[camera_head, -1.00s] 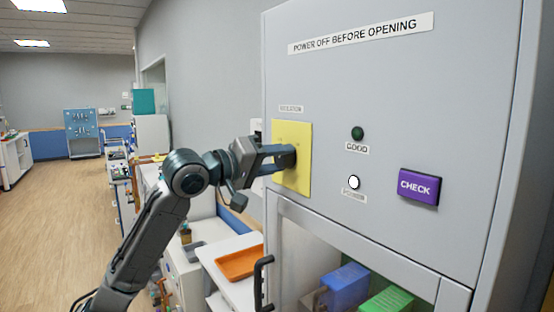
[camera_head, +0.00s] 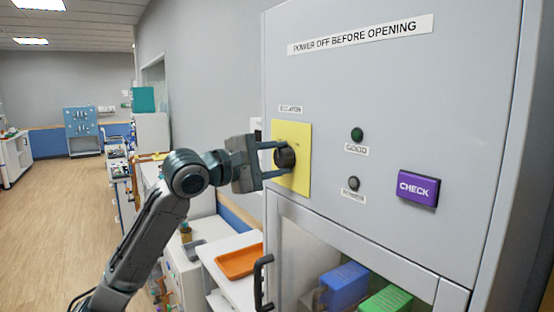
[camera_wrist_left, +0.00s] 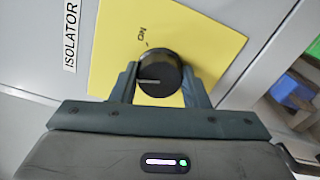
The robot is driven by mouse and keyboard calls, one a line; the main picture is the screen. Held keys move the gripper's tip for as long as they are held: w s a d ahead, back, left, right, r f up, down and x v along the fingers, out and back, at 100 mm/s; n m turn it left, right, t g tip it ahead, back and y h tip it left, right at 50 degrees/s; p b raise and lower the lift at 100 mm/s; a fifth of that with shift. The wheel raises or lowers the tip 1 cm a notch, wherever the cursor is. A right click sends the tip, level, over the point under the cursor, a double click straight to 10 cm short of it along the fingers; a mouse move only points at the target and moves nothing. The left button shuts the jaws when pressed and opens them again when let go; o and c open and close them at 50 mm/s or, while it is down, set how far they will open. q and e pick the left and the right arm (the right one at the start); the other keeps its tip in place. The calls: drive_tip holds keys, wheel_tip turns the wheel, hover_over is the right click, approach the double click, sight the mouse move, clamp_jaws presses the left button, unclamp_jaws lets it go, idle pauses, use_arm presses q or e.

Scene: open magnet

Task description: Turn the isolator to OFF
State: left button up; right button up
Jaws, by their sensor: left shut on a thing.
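The isolator knob (camera_head: 285,158) is black and round, on a yellow plate (camera_head: 304,170) at the left of the grey cabinet front. My left gripper (camera_head: 281,159) is shut on the knob, one finger above and one below it. In the left wrist view the fingers flank the knob (camera_wrist_left: 160,72), and its pale pointer line points left in the picture. An upside-down marking, apparently ON, shows on the plate above it; an OFF marking cannot be made out. My right gripper is not in view.
The cabinet carries a green GOOD lamp (camera_head: 357,134), a dark lamp (camera_head: 353,184) and a purple CHECK button (camera_head: 418,188). Below is a glazed door with a black handle (camera_head: 263,283). An orange tray (camera_head: 240,262) stands on a bench at lower left.

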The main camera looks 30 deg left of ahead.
use_arm(q)
drive_tip(key=n, duration=0.4)
drive_tip(key=shift+n, duration=0.8)
drive_tip(key=o, duration=1)
drive_tip(key=shift+c, duration=0.2)
